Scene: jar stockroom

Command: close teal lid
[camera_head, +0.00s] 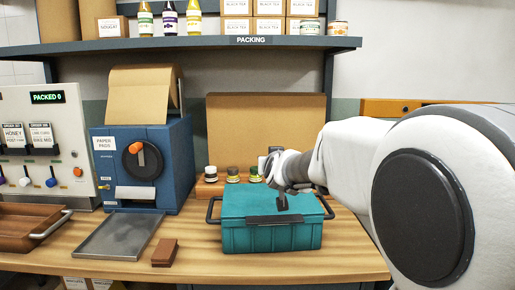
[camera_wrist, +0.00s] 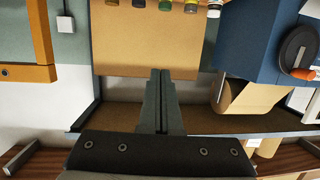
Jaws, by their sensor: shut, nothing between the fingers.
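The teal crate (camera_head: 250,239) stands on the wooden counter, with dark handles at both sides. Its teal lid (camera_head: 243,203) lies flat over the top and looks down on the crate; a dark strip runs along its front edge. Whether it is fully seated I cannot tell. The lid is not clearly seen in that view.
Left of the crate are a brown block (camera_head: 165,252), a metal tray (camera_head: 117,238) and a blue paper-pad machine (camera_head: 142,165). Small jars (camera_head: 232,175) stand behind the crate, before a cardboard panel (camera_head: 265,125). A packing shelf (camera_head: 180,44) hangs above.

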